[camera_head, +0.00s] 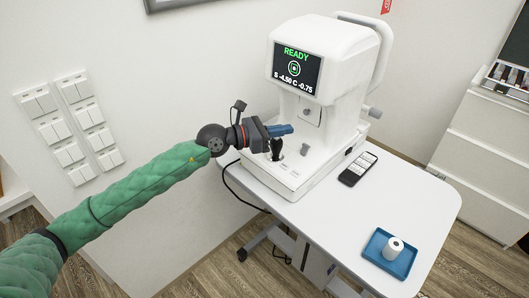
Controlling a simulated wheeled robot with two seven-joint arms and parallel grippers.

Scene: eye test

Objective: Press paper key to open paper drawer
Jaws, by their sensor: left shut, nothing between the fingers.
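A white eye-test machine (325,55) stands on the table, its screen (297,68) reading "READY" above "S -4.50 C -0.75". On its base are a dark joystick (277,149), a small dark knob (304,149) and small marks or keys near the front edge (292,172). I cannot tell which one is the paper key, and I cannot make out an open paper drawer. My left gripper (290,129) is shut and empty, with blue fingers, over the base just above the joystick. Whether it touches the joystick is unclear. My right gripper is not in view.
The white table (410,200) also holds a black remote-like device (358,169) and a blue tray (374,245) with a white paper roll (393,247). The table's right side is mostly clear. A dark cable hangs at the left edge. White drawers (485,150) stand at right.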

